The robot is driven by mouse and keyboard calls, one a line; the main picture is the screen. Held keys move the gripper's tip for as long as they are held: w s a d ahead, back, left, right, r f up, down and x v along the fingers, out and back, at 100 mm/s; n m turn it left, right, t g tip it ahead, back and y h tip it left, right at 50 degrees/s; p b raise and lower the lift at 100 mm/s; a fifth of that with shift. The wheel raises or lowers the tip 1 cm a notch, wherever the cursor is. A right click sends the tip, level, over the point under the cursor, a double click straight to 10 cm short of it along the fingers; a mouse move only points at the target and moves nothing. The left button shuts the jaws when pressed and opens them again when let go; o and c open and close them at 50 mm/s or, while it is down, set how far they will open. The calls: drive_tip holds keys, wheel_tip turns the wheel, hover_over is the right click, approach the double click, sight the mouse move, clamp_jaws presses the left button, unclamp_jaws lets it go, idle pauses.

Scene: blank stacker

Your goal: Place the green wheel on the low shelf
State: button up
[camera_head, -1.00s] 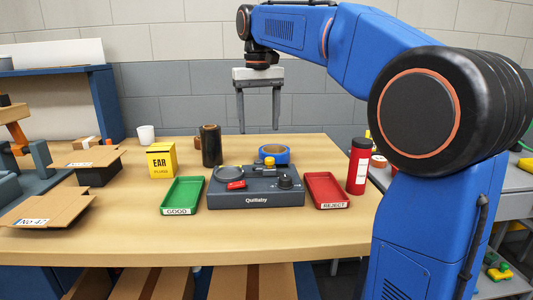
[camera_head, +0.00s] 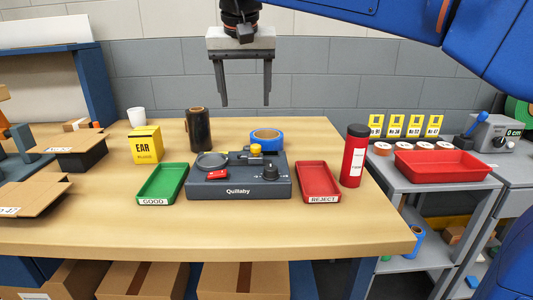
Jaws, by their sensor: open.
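My gripper (camera_head: 241,97) hangs open and empty, fingers down, in the air above the back of the wooden table. A round green thing (camera_head: 518,111), perhaps the green wheel, is cut by the right edge of the view, behind the grey scale-like device; I cannot tell what it rests on. It is far to the right of my gripper. The low shelf of the grey stand (camera_head: 458,249) shows partly at lower right, below its top. A blue roll (camera_head: 415,242) and a cardboard box stand on that shelf. My arm hides part of the right side.
The wooden table (camera_head: 270,233) holds a green GOOD tray (camera_head: 162,183), the Quillaby device (camera_head: 238,187), a red REJECT tray (camera_head: 318,182) and a red bottle (camera_head: 355,156). A large red tray (camera_head: 443,166) and several yellow cards stand on the grey stand's top. The table's front is clear.

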hover_over(248, 148)
drive_tip(key=s, duration=0.2)
drive_tip(key=f, duration=1)
drive_tip(key=shift+w+f, duration=0.2)
drive_tip(key=shift+f, duration=0.1)
drive_tip(key=shift+s+x, duration=0.2)
drive_tip(key=shift+x, duration=1.3)
drive_tip(key=shift+s+x, duration=0.15)
drive_tip(key=shift+x, duration=1.3)
drive_tip(key=shift+f, duration=0.1)
drive_tip(key=c, duration=1.3)
